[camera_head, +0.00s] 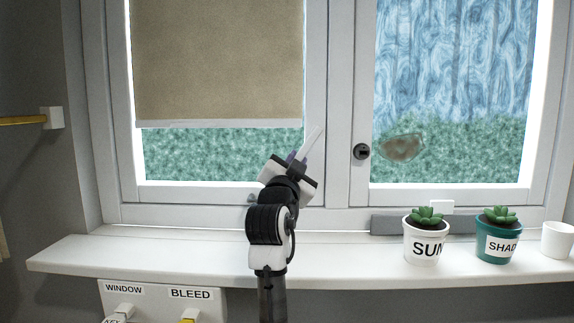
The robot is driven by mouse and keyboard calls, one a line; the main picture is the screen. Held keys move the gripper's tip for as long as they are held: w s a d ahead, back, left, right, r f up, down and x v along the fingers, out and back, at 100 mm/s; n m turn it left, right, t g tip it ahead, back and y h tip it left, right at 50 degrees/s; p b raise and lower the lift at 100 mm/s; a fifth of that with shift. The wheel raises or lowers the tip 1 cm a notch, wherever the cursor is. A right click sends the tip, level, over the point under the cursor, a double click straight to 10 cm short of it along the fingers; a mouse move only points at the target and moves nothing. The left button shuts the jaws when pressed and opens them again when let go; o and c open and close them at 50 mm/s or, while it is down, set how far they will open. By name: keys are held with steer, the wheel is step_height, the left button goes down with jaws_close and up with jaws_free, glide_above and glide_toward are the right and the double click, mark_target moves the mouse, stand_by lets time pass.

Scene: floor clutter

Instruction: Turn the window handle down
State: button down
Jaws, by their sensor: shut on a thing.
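A slim pale lever (313,141), which looks like a window handle, sticks up and to the right from the jaws of my gripper (297,160). My gripper is shut on it in front of the window's middle frame. The jaws hide the lever's lower end, and I cannot tell whether it touches the window. A round black fitting (361,151) with a small dark centre sits on the right sash's frame, to the right of the lever. No lever shows on this fitting, and a gap separates the two in the picture.
The white sill (150,258) carries a white pot (425,243), a green pot (494,248) and a white cup (557,240) at right. Its left part is clear. A beige blind (217,60) covers the upper left pane. A labelled rack (160,300) hangs below.

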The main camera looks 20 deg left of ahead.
steer(key=n+y, duration=0.1)
steer(key=d+f+n, duration=0.1)
steer(key=n, duration=0.1)
steer(key=d+n+y, duration=0.1)
steer(key=n, duration=0.1)
steer(key=shift+w+d+f+y+b, duration=0.2)
steer(key=shift+w+y+b, duration=0.1)
steer(key=shift+w, duration=0.05)
steer(key=shift+w+d+f+n+y, duration=0.1)
steer(key=shift+d+n+y, duration=0.3)
steer(key=shift+n, duration=0.4)
steer(key=shift+w+d+r+n+y, duration=0.1)
steer(key=shift+d+n+y, duration=0.25)
steer(key=shift+n, duration=0.45)
steer(key=shift+w+d+f+n+y, duration=0.1)
steer(key=shift+d+n+y, duration=0.15)
steer(key=shift+n+y, duration=0.4)
steer(key=shift+n, duration=0.35)
steer(key=c, duration=1.4)
jaws_free()
steer(key=shift+o, duration=0.2)
steer(key=b+v, duration=0.2)
steer(key=v, duration=0.5)
steer(key=shift+s+b, duration=0.3)
steer(key=shift+b, duration=0.05)
steer(key=shift+d, duration=0.1)
